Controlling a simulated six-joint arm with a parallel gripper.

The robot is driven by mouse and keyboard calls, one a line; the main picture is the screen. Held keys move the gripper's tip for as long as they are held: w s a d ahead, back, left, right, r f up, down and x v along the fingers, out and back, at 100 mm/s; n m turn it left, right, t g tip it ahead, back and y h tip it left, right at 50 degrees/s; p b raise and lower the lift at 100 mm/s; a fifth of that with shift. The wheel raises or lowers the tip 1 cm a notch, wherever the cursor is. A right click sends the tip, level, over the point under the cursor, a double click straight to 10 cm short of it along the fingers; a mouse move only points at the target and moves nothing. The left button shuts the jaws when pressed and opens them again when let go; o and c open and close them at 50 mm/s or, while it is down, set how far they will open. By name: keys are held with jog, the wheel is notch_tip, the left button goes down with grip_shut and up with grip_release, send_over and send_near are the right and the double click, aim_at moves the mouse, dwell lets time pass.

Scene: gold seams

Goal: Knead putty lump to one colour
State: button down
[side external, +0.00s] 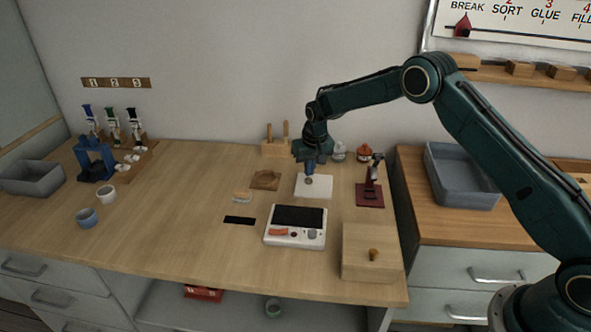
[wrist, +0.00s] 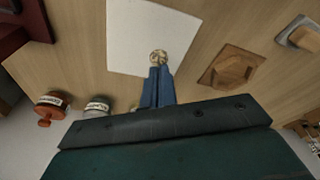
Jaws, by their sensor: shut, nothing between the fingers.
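The putty lump (wrist: 158,56) is a small beige, streaked round piece on a white square sheet (side external: 322,189). The sheet also shows in the wrist view (wrist: 125,40). My gripper (side external: 309,178) points down over the sheet with its blue fingers together. In the wrist view the shut fingertips (wrist: 158,68) are right at the lump's edge and partly cover it. I cannot tell whether they touch it. The lump is small in the side view, just under the fingertips.
A white device with a dark top (side external: 296,227) stands in front of the sheet. A dark red stand (side external: 370,193) is to the right and a wooden hexagonal piece (side external: 265,180) to the left. Two small jars (side external: 339,152) (side external: 364,153) stand behind.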

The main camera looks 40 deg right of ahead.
jog(key=shift+f, duration=0.8)
dwell(1.4)
jog(key=shift+r, duration=0.1)
jog(key=shift+r, duration=0.7)
jog(key=shift+f, duration=0.7)
dwell(1.9)
jog(key=shift+r, duration=0.7)
jog(key=shift+f, duration=0.7)
dwell(1.0)
